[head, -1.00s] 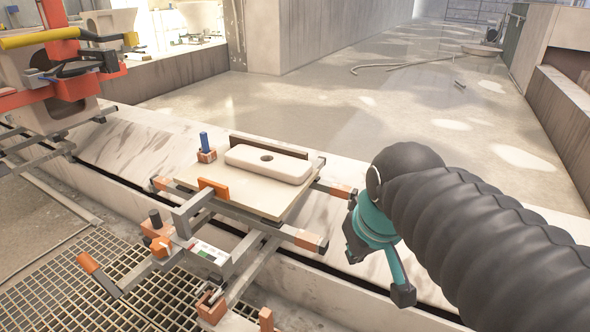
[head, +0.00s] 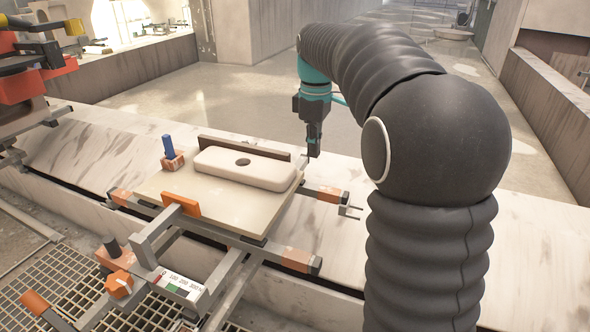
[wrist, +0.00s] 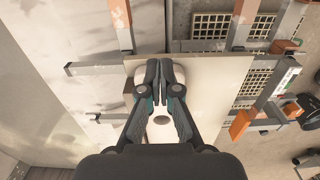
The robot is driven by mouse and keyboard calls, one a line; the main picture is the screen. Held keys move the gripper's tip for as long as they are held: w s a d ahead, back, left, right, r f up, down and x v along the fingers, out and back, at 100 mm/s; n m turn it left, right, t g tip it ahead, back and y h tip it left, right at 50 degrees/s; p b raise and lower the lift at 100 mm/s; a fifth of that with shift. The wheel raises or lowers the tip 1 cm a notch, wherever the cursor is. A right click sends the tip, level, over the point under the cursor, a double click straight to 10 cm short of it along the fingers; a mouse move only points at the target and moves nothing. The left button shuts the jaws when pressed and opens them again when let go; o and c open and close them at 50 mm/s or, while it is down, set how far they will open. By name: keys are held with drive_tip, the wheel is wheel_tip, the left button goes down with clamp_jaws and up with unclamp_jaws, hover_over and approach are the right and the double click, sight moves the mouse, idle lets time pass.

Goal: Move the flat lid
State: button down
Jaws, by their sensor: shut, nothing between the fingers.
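The flat lid is a cream rounded slab (head: 220,168) with a dark round hole in its middle. It lies flat on a pale square board (head: 222,212) in the head view. My gripper (head: 313,153) points down just beyond the lid's right end and looks empty. In the wrist view the lid (wrist: 163,135) shows partly between and below the fingers. My gripper (wrist: 158,68) has its fingertips together over the lid's far part, which they hide. I cannot tell the height between the fingertips and the lid.
A dark upright strip (head: 245,147) stands along the board's back edge. An orange stop (head: 181,204) is at its front left, and a blue peg (head: 168,146) stands at its back left. Grey bars with orange ends surround the board. Open floor lies beyond the ledge.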

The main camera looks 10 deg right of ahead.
sight(273, 175)
drive_tip(key=shift+w+a+f+b, duration=0.4)
drive_tip(key=shift+a+f, duration=0.2)
drive_tip(key=shift+f, duration=1.05)
drive_tip(key=shift+w+a+f+b, duration=0.35)
drive_tip(key=shift+w+a+f, duration=0.15)
drive_tip(key=shift+f, duration=1.2)
drive_tip(key=shift+w+a+f+b, duration=0.35)
drive_tip(key=shift+a+f, duration=0.3)
drive_tip(key=shift+f, duration=1)
